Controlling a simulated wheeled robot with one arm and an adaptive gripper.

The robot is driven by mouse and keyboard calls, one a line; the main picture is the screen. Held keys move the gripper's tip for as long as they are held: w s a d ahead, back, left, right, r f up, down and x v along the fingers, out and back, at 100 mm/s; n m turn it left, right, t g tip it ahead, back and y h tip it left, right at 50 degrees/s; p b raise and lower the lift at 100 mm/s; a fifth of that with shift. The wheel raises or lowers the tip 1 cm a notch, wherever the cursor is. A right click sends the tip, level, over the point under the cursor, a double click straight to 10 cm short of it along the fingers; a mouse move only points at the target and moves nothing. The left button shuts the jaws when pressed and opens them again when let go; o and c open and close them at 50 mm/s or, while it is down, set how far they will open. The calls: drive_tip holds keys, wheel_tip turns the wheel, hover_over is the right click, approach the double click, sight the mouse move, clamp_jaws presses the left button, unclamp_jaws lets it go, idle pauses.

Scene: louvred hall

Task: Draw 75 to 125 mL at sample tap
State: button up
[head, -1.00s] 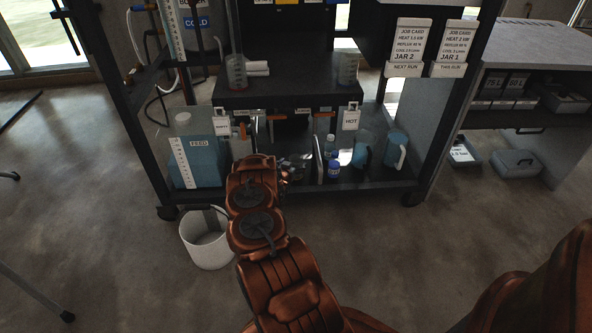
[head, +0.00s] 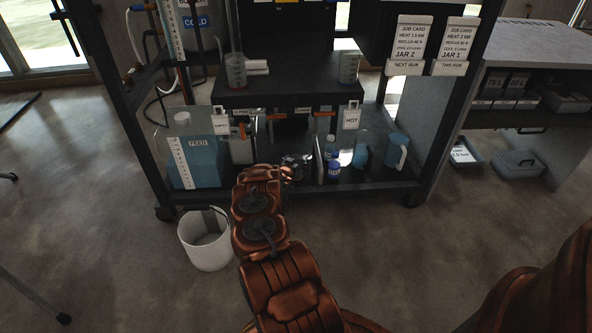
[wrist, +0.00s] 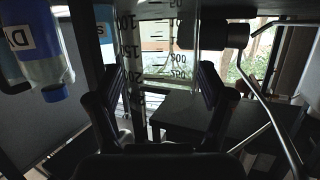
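In the wrist view a clear graduated beaker (wrist: 158,45) fills the gap between the two dark fingers of my gripper (wrist: 160,85). Its black numbers include 100, 150 and 200. The fingers appear closed on its sides; its contents are unclear. In the head view my arm hides most of the gripper at the front of the cart's lower shelf. Orange-handled taps show under the upper deck, one at left (head: 243,130) and one at right (head: 323,115). I cannot read which is the sample tap.
A blue FEED tank (head: 198,160) stands left on the lower shelf; blue-tinted jugs (head: 396,150) stand right. Small bottles (head: 333,170) are near my gripper; one shows in the wrist view (wrist: 45,60). A white bucket (head: 205,252) stands on the floor. Two beakers (head: 236,70) (head: 348,68) stand above.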

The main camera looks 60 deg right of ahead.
drive_tip(key=c, duration=0.9)
